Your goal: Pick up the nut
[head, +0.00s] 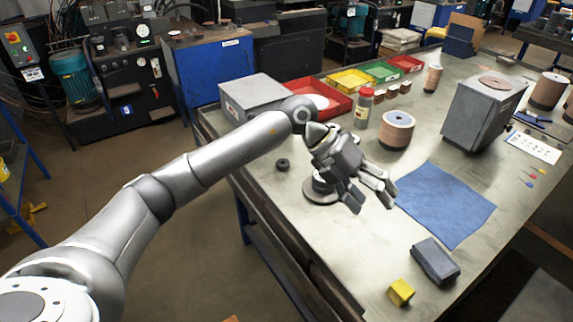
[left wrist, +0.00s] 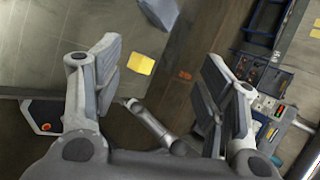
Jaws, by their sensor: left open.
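A small dark ring (head: 283,164), which looks like the nut, lies flat on the grey workbench (head: 300,235) near its left edge in the head view. My left gripper (head: 373,197) is open and empty above the bench, to the right of the ring and apart from it. A round grey disc (head: 318,196) with a dark hub lies on the bench, partly hidden behind the gripper. In the left wrist view both open fingers (left wrist: 162,62) show with nothing held between them, and the ring is not seen. My right gripper is not in view.
A blue cloth (head: 447,205), a grey block (head: 436,262) and a yellow block (head: 400,292) lie on the right and near side. The bench around the ring is clear.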

